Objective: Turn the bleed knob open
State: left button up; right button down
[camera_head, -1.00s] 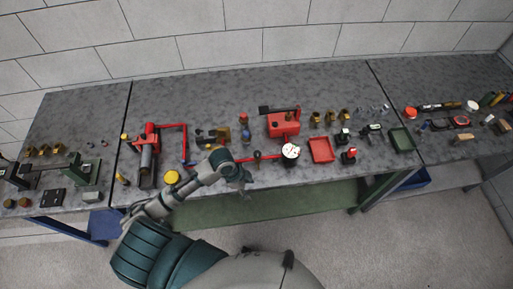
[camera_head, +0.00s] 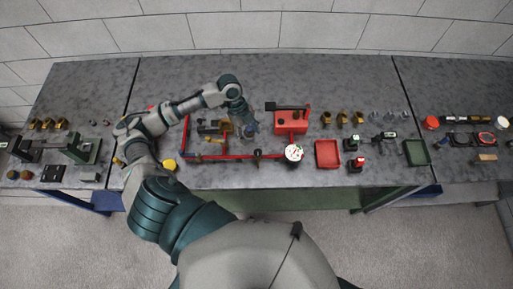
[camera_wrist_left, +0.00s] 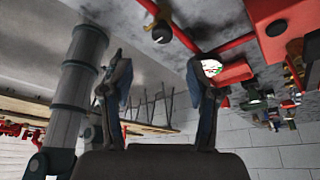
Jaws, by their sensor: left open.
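My left gripper (camera_head: 248,130) hangs over the bench, left of the red pump block (camera_head: 291,121). In the left wrist view its two fingers (camera_wrist_left: 158,85) are apart with nothing between them. A red pipe (camera_head: 220,157) runs along the bench front to a round white gauge (camera_head: 293,153). A small dark knob-like fitting (camera_head: 257,154) sits on this pipe, below and apart from the gripper. A dark fitting with a pale end (camera_wrist_left: 161,32) shows beyond the fingers in the wrist view. I cannot tell which part is the bleed knob. My right gripper is not in view.
A red tray (camera_head: 327,154) and a green tray (camera_head: 416,153) lie to the right. Brass fittings (camera_head: 342,118) stand behind the red tray. A yellow cap (camera_head: 169,165) lies near the front edge. The bench surface behind the pump block is clear.

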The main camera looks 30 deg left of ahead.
aim_at(258, 151)
pick_arm(q)
jog(key=x, duration=0.8)
jog(key=shift+w+f+p, duration=0.2)
jog(key=shift+f+p, duration=0.05)
jog(key=shift+p, duration=0.15)
jog(key=shift+s+f, duration=0.1)
jog(key=shift+f, duration=0.25)
jog(key=shift+d+f, duration=0.15)
jog(key=shift+f, duration=0.05)
grip_shut()
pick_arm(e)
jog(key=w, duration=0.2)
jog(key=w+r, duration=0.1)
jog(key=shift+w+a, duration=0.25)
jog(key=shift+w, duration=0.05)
